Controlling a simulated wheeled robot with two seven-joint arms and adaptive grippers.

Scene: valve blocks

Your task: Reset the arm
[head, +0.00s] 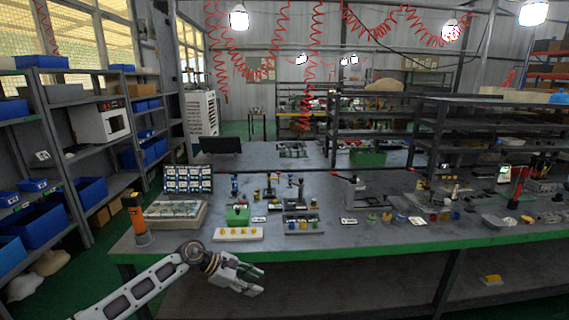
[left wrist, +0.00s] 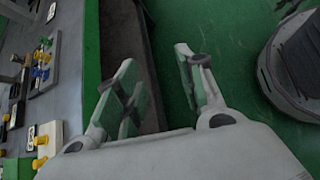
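My left gripper (head: 252,278) is in front of the workbench (head: 330,250), below the level of its green front edge. Its fingers are apart with nothing between them, which also shows in the left wrist view (left wrist: 158,75). It touches nothing that I can see. On the bench, a white block with yellow knobs (head: 238,234) lies near the front edge, and part of it shows in the left wrist view (left wrist: 42,145). A green box (head: 238,215) stands behind it. A grey block with several coloured knobs (head: 303,224) lies to the right. My right gripper is not in view.
An orange-and-black upright tool (head: 136,218) stands at the bench's left corner. Shelves with blue bins (head: 42,226) line the left side. Bowls and small parts (head: 400,216) cover the bench's right half. The green floor before the bench is free around my left gripper.

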